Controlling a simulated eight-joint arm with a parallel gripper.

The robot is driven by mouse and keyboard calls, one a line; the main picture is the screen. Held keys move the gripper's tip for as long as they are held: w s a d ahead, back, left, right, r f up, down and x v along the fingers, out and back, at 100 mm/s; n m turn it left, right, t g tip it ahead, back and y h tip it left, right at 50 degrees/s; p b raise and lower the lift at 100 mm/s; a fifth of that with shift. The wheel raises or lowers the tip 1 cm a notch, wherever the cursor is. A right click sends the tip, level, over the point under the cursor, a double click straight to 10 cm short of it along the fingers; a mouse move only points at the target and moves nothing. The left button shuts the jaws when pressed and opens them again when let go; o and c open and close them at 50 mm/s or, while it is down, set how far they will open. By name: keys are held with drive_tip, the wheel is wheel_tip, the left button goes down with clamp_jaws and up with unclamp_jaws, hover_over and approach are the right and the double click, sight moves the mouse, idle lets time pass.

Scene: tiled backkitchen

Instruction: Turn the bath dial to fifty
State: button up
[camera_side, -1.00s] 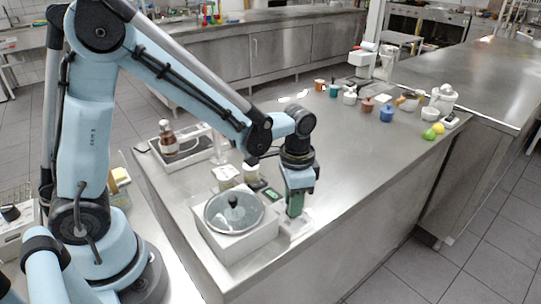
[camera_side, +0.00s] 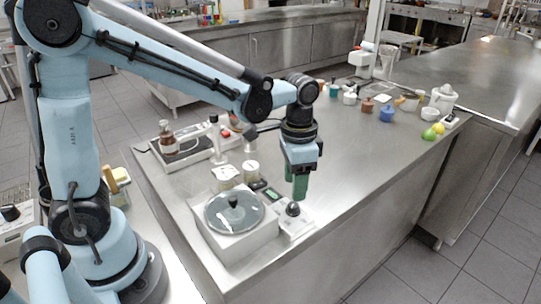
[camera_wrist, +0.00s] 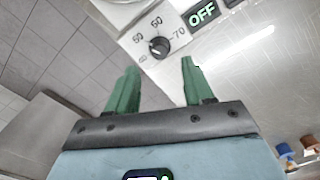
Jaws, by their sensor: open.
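The bath dial (camera_side: 293,209) is a dark knob on a low white control block beside the bath (camera_side: 235,212), which has a round lid. In the wrist view the dial (camera_wrist: 159,47) has a ring of printed numbers, with 50 at its left and 70 at its right; I cannot tell surely which one its pointer faces. My gripper (camera_side: 300,198) hangs pointing down just above the dial, apart from it. In the wrist view my gripper's green fingers (camera_wrist: 160,66) are spread and empty, with the dial beyond their tips.
A green-lit OFF display (camera_wrist: 203,13) is beside the dial. Small jars (camera_side: 251,170) and a tray with a brown bottle (camera_side: 168,138) stand behind the bath. Coloured pots (camera_side: 387,113) stand at the far end. The counter between is mostly clear.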

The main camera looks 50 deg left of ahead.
sight(293, 204)
wheel_tip(293, 204, up, 6)
drive_tip(key=shift+r, duration=0.15)
idle(0.5)
drive_tip(key=shift+s+a+f+n+t, duration=0.15)
drive_tip(key=shift+s+a+n+t, duration=0.75)
drive_tip(key=shift+s+t, duration=0.3)
drive_tip(key=shift+s+a+f+n+t, duration=0.2)
drive_tip(key=shift+s+a+n+t, duration=0.75)
drive_tip(key=shift+s+t, duration=0.25)
drive_tip(key=shift+s+a+f+n+t, duration=0.15)
drive_tip(key=shift+s+a+n+t, duration=0.6)
drive_tip(key=shift+s+a+t, duration=0.35)
